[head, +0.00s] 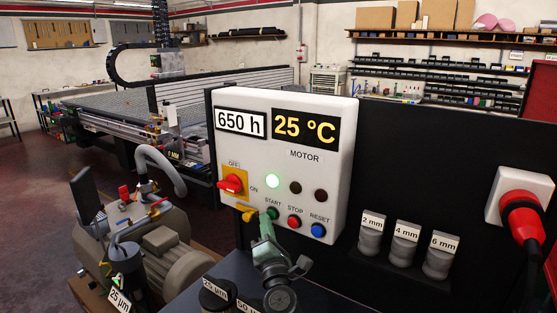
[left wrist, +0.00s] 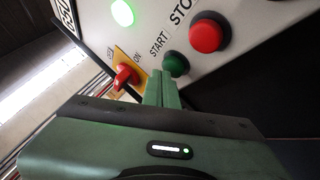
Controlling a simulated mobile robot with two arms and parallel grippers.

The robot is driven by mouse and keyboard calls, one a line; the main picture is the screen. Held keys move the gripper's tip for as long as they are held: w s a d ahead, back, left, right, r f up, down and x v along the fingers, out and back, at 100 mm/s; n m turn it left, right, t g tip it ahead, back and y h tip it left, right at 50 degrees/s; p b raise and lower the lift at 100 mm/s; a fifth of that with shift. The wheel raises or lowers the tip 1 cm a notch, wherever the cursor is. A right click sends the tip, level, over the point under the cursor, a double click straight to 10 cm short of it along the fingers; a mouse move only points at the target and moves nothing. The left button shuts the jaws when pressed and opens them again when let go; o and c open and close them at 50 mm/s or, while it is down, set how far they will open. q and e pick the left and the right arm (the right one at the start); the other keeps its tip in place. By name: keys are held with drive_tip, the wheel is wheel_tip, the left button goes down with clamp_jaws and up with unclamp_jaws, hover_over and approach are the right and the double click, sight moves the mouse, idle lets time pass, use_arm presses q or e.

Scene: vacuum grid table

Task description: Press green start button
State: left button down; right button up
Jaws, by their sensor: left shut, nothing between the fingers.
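The green start button (head: 273,213) sits on the white control box (head: 335,160), under the lit green lamp (head: 273,181). My left gripper (head: 265,222) is just below and in front of it, partly overlapping it in the head view. In the left wrist view the green button (left wrist: 176,63) is just beyond the fingertips of my left gripper (left wrist: 162,78). The fingers are together with nothing between them. I cannot tell whether the tips touch the button. My right gripper is not in view.
The red stop button (head: 294,221) and blue reset button (head: 318,230) are to the right of start. The red rotary switch (head: 232,184) is to the left. Labelled containers (head: 405,243) and a red plug (head: 522,215) are farther right.

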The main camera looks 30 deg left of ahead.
use_arm(q)
drive_tip(key=shift+s+a+p, duration=0.15)
drive_tip(key=shift+s+p, duration=0.4)
drive_tip(key=shift+s, duration=0.95)
drive_tip(key=shift+s+a+p, duration=0.1)
drive_tip(key=shift+s+p, duration=0.4)
drive_tip(key=shift+s, duration=0.95)
